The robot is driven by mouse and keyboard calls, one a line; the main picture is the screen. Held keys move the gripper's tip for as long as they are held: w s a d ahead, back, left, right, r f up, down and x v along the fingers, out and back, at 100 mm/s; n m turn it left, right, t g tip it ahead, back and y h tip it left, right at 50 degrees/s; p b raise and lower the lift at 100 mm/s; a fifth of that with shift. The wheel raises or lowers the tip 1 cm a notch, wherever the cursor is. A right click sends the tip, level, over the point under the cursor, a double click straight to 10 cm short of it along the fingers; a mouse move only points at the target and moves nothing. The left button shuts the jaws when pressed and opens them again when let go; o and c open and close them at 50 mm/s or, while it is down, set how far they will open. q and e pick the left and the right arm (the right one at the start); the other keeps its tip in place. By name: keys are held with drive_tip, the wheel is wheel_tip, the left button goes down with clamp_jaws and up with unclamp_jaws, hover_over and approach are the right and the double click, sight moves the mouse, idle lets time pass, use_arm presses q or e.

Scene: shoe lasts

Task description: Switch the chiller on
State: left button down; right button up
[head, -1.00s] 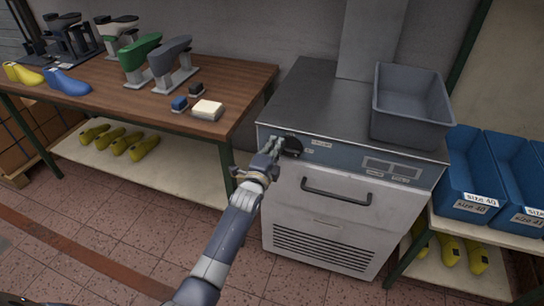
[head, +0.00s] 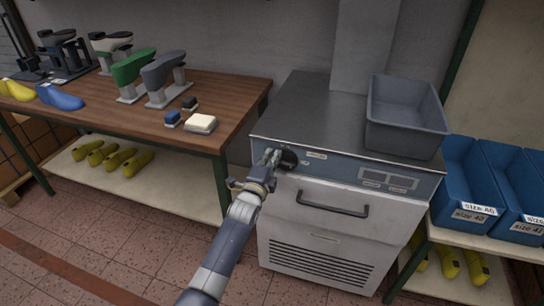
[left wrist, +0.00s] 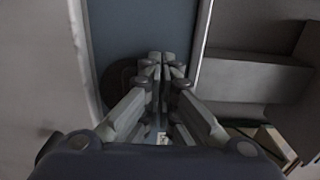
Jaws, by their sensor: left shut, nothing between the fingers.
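The chiller (head: 312,220) is a white cabinet with a steel top, a blue-grey control panel (head: 340,172), a dark handle and a vent grille. A round black knob (head: 289,159) sits at the left end of its panel. My left gripper (head: 273,157) is shut and empty, its fingertips at the left edge of the knob. In the left wrist view the closed fingers (left wrist: 162,60) overlap the dark round knob (left wrist: 120,82) and hide part of it. I cannot tell whether they touch it. My right gripper is not in view.
A grey bin (head: 405,132) stands on the chiller top. A wooden bench (head: 225,98) on the left holds shoe lasts, stands, small blocks and a cream block (head: 200,123). Blue bins (head: 466,190) sit on a rack at the right. Open floor lies in front.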

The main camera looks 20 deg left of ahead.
use_arm(q)
drive_tip(key=shift+f, duration=0.25)
